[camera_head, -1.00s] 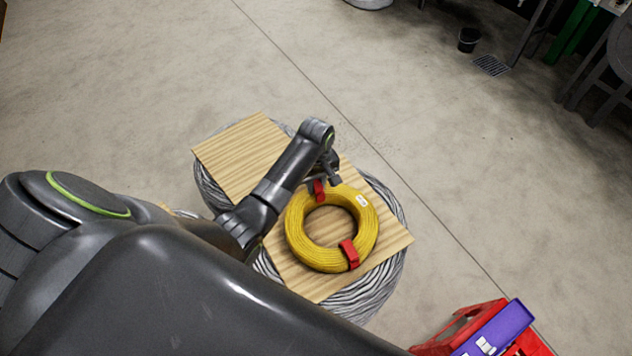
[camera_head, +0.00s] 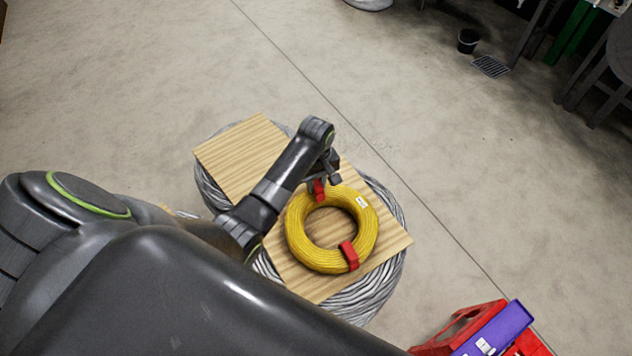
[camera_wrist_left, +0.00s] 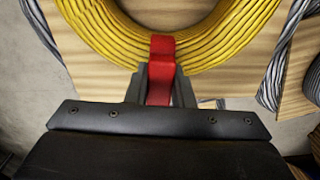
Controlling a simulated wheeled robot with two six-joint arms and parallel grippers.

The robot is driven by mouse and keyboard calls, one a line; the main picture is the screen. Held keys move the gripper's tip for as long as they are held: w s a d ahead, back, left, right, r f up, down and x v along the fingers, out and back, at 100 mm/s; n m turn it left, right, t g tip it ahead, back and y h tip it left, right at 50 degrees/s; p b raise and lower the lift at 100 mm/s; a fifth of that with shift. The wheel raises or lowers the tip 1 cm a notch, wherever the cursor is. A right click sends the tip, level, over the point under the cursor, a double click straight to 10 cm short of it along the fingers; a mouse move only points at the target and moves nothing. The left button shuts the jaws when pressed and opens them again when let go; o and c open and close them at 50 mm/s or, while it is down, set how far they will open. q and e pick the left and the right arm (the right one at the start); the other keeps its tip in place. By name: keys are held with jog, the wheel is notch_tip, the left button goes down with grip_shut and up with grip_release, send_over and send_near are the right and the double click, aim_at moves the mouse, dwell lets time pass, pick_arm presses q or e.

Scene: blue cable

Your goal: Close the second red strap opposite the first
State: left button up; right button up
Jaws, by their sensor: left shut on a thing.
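A coil of yellow cable (camera_head: 300,238) lies flat on a wooden board. One red strap (camera_head: 348,255) is wrapped around the coil's near right side. The second red strap (camera_head: 318,189) sits on the opposite, far side of the coil. My left gripper (camera_head: 328,181) is at that far strap. In the left wrist view, the gripper (camera_wrist_left: 160,88) is shut on the second red strap (camera_wrist_left: 161,62), which stretches from between the fingers over the coil (camera_wrist_left: 110,38). The fingers hide part of this strap. My right gripper is not in view.
The wooden board (camera_head: 240,160) rests on grey cable coils (camera_head: 365,298) on the concrete floor. A black bucket (camera_head: 468,40) stands far off.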

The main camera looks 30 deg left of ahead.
pick_arm(q)
jog(key=shift+r, duration=0.5)
jog(key=shift+f, duration=0.45)
jog(key=shift+f, duration=0.5)
jog(key=shift+f+b, duration=0.2)
jog(key=shift+b, duration=0.1)
dwell(0.3)
jog(key=shift+r, duration=0.3)
jog(key=shift+r+p, duration=0.3)
jog(key=shift+r, duration=0.05)
jog(key=shift+r, duration=0.5)
dwell(0.5)
jog(key=shift+f, duration=0.35)
jog(key=shift+f, duration=0.6)
